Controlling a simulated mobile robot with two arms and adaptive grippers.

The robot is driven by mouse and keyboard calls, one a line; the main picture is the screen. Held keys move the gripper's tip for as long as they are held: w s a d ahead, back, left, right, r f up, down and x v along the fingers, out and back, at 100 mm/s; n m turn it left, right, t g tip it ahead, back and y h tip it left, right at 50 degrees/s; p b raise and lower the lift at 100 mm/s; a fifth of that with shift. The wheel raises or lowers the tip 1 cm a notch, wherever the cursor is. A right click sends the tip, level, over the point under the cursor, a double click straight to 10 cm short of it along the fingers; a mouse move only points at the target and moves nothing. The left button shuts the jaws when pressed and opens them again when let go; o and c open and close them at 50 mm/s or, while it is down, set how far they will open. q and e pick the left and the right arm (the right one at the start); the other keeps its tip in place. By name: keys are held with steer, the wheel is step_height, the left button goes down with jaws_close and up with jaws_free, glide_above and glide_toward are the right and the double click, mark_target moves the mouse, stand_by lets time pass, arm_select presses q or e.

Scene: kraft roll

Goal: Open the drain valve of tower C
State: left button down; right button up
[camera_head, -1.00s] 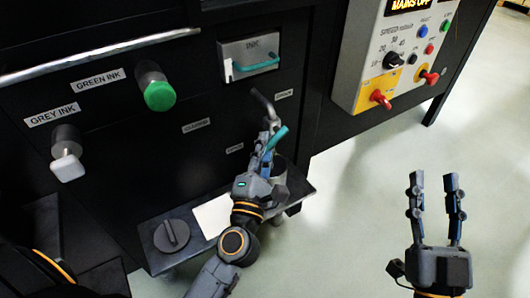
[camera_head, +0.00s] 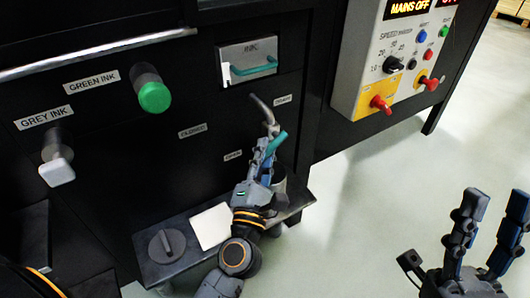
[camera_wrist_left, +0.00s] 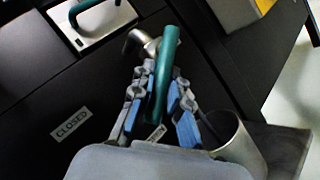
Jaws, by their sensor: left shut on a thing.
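The drain valve is a bent metal spout (camera_head: 262,108) with a teal lever (camera_head: 278,143), below the ink drawer. Small labels stand near it: one reading DRAIN (camera_head: 283,99), one reading CLOSED (camera_head: 192,131) and one that seems to read OPEN (camera_head: 233,155). My left gripper (camera_head: 265,150) is shut on the teal lever. In the left wrist view the lever (camera_wrist_left: 166,62) stands between the fingers (camera_wrist_left: 160,100), pointing up toward the spout (camera_wrist_left: 139,42); the CLOSED label (camera_wrist_left: 70,123) lies to the left. My right gripper (camera_head: 495,205) is open and empty over the floor.
A metal cup (camera_head: 279,180) stands on a low shelf (camera_head: 190,258) beside a white sheet (camera_head: 211,226) and a dark knob (camera_head: 167,246). Green (camera_head: 153,95) and grey ink knobs (camera_head: 57,170) are left. A control panel (camera_head: 350,75) is upper right. Floor right is clear.

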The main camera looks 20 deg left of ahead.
arm_select(q)
steer(key=c, duration=1.3)
jaws_free()
steer(key=shift+f, duration=0.1)
steer(key=v, duration=1.2)
